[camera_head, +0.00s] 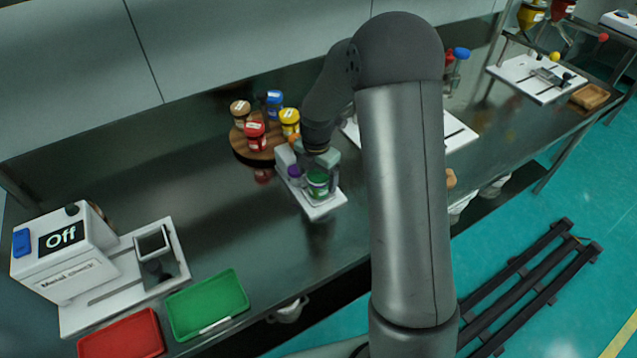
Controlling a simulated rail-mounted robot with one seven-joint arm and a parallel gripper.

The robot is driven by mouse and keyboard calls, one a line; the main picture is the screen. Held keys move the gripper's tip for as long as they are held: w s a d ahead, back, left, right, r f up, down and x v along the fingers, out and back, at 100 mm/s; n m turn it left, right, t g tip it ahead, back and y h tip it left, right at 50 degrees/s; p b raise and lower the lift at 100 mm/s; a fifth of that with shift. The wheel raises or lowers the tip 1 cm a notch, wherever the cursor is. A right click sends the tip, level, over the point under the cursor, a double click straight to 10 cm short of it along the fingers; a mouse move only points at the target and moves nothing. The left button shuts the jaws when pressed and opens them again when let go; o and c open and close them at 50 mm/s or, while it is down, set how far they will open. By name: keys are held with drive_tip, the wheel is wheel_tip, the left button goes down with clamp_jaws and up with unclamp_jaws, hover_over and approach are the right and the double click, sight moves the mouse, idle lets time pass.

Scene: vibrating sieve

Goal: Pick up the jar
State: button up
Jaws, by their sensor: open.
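A green-topped jar (318,182) stands on a small white device (322,207) in the middle of the counter. My gripper (319,170) is open and right at this jar, with one finger at its right side; I cannot tell whether it touches. A purple piece (295,171) shows just to the left on the same device. Behind them, a round wooden stand (249,154) holds jars: brown (240,112), red (255,135), blue (274,101) and yellow (290,121). My arm hides part of the counter to the right.
At the left stands a white metal-check machine (66,262) reading "Off". A green tray (207,304) and a red tray (122,338) lie at the front edge. The counter between the machine and the white device is clear. A wooden tray (590,96) lies far right.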

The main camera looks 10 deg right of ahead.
drive_tip(key=shift+f, duration=0.6)
drive_tip(key=c, duration=1.2)
drive_tip(key=shift+o, duration=0.2)
